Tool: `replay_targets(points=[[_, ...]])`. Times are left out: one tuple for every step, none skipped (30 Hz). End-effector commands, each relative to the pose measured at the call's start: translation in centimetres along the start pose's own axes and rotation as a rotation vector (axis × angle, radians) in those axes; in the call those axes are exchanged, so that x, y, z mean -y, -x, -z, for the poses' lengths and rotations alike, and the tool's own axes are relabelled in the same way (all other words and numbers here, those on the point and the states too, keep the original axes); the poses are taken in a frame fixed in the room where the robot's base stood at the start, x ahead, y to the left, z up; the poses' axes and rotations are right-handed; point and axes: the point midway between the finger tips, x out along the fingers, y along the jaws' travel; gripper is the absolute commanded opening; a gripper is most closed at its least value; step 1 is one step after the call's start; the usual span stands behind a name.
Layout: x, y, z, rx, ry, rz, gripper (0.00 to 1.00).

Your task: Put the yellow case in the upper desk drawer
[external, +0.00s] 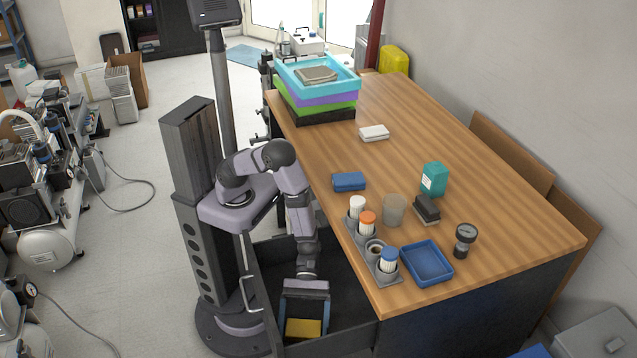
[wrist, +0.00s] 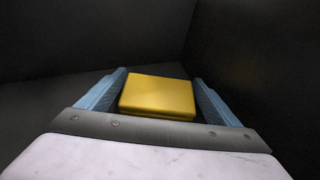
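The yellow case (external: 303,328) is a flat box, low inside the open dark drawer (external: 271,254) at the desk's near left side. My gripper (external: 305,312) reaches down into this drawer. In the wrist view, the yellow case (wrist: 157,94) lies between the two blue fingers of my gripper (wrist: 160,88), which appear shut on its sides with almost no gap. Dark drawer walls surround it. I cannot tell whether the case touches the drawer floor.
The wooden desk top (external: 440,130) stands right of my arm. Near its edge are a grey bottle rack (external: 384,274), a blue tray (external: 427,263) and a blue box (external: 348,181). Stacked coloured trays (external: 317,90) stand at the far end. The drawer walls are close around my gripper.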

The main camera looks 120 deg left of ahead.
Motion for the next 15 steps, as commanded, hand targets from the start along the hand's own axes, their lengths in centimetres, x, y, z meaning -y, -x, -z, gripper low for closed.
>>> replay_targets(points=[[0.0, 0.0, 0.0, 0.000, 0.000, 0.000, 0.85], [0.0, 0.0, 0.0, 0.000, 0.000, 0.000, 0.85], [0.0, 0.0, -0.1, 0.000, 0.000, 0.000, 0.85], [0.0, 0.1, -0.2, 0.000, 0.000, 0.000, 0.85], [0.0, 0.1, -0.3, 0.000, 0.000, 0.000, 0.85], [0.0, 0.2, -0.4, 0.000, 0.000, 0.000, 0.85], [0.0, 0.3, -0.4, 0.000, 0.001, -0.001, 0.85], [-0.1, 0.6, -0.3, 0.000, 0.001, -0.002, 0.85], [-0.1, 1.1, -0.3, 0.000, 0.001, -0.003, 0.85], [-0.1, 1.4, -0.3, 0.000, 0.001, -0.003, 0.85], [-0.1, 1.9, -0.3, 0.000, 0.001, -0.002, 0.85], [-0.2, 2.5, -0.4, 0.001, 0.001, -0.004, 0.85], [-0.1, 3.0, -0.4, 0.001, 0.001, -0.004, 0.85], [-0.1, 3.5, -0.3, 0.000, 0.001, -0.004, 0.85], [-0.2, 4.3, -0.4, 0.000, 0.001, -0.006, 0.85]])
